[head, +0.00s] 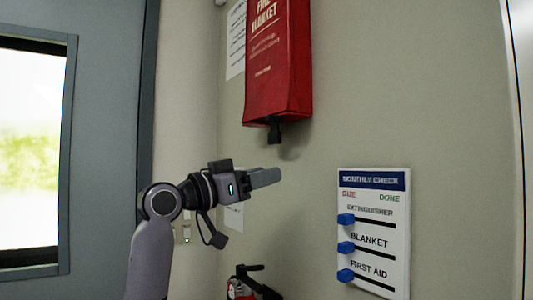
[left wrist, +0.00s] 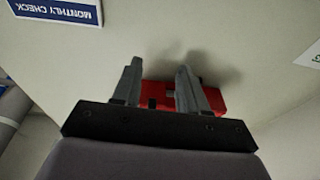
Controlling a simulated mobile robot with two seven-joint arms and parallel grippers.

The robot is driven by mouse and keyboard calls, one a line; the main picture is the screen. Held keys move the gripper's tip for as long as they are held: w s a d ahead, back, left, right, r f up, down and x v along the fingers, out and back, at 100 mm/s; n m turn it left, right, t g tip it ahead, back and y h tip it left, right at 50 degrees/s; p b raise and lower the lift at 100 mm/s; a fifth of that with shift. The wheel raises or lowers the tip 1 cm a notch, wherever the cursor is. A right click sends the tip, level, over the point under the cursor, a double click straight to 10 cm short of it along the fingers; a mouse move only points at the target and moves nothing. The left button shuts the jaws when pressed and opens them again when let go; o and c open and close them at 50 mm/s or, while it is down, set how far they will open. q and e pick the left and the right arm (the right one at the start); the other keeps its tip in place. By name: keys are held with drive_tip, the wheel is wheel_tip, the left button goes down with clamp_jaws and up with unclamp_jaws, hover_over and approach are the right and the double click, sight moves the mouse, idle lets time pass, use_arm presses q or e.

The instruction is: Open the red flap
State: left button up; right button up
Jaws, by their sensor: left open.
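A red fire blanket pouch (head: 280,65) hangs on the beige wall, and a short black tab (head: 274,133) sticks out below its bottom edge. I cannot make out a separate flap edge on it. My left gripper (head: 276,177) is below the pouch and its tab, apart from both, with the fingers pointing right. In the left wrist view the open fingers (left wrist: 158,82) have nothing between them that I can see held. The red pouch (left wrist: 212,101) shows behind them there, partly hidden by the fingers and the gripper body. My right gripper is not in view.
A monthly check board (head: 375,225) with blue sliders is on the wall at right; it also shows in the left wrist view (left wrist: 60,10). A fire extinguisher (head: 245,285) stands below. A window (head: 32,150) is at left. The wall between pouch and board is bare.

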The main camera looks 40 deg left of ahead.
use_arm(q)
drive_tip(key=t+h, duration=0.1)
drive_tip(key=t, duration=0.1)
approach(267, 118)
drive_tip(key=w, duration=0.3)
drive_tip(key=r, duration=0.1)
drive_tip(key=shift+h, duration=0.4)
drive_tip(key=p+x, duration=0.1)
drive_tip(key=x, duration=0.2)
drive_tip(key=p+x, duration=0.2)
drive_tip(key=x, duration=0.1)
drive_tip(key=shift+s+d+r, duration=0.15)
drive_tip(key=shift+d+r, duration=0.05)
drive_tip(key=shift+d, duration=0.2)
drive_tip(key=shift+w+d, duration=0.2)
drive_tip(key=shift+w, duration=0.25)
drive_tip(key=shift+m, duration=0.3)
clamp_jaws()
